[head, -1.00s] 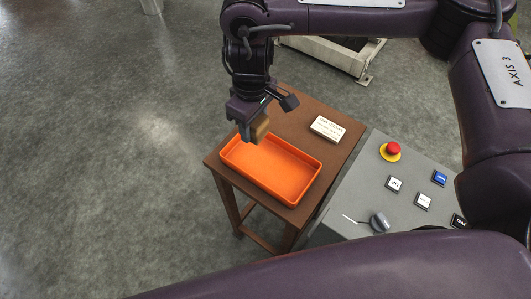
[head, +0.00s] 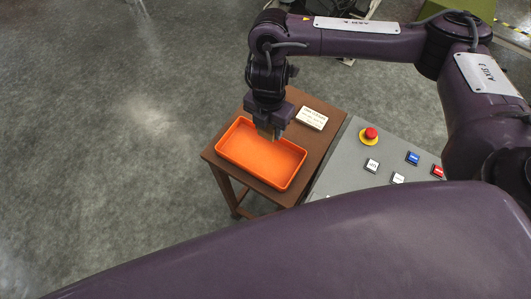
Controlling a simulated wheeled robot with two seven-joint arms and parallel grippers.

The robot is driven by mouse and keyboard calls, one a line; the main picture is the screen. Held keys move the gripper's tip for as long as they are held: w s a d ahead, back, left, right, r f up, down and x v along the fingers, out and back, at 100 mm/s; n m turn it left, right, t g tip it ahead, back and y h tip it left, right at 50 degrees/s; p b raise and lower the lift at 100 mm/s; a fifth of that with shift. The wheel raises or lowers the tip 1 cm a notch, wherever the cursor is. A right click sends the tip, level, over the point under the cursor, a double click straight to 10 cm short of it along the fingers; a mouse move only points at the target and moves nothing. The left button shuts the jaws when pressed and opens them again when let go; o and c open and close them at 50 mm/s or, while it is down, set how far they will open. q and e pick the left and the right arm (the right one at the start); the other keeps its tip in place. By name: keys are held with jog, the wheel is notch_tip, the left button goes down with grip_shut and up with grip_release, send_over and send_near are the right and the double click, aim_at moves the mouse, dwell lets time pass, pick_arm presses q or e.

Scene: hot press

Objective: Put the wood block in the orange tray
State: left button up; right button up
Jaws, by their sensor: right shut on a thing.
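The orange tray (head: 245,153) lies on a small brown table and looks empty inside where I can see it. My right gripper (head: 269,131) points down over the far side of the tray. It is shut on the wood block (head: 265,132), a small tan-brown piece mostly hidden between the fingers. The block's lower end shows against the tray's inside near its far rim. I cannot tell whether it touches the tray floor. My left gripper is not in view.
The brown table (head: 318,143) also carries a small white sign (head: 312,118) behind the tray. A grey control panel (head: 345,170) with a red emergency button (head: 370,134) and several push buttons stands to the right. Open floor lies to the left.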

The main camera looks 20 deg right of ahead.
jog(key=b, duration=0.3)
send_over(268, 161)
notch_tip(268, 161, down, 12)
jog(key=shift+r, duration=0.1)
jog(key=shift+f, duration=0.25)
notch_tip(268, 161, down, 4)
jog(key=shift+r+p, duration=0.1)
jog(key=shift+p, duration=0.25)
jog(key=shift+f, duration=0.4)
jog(key=shift+f, duration=0.15)
jog(key=o, duration=1)
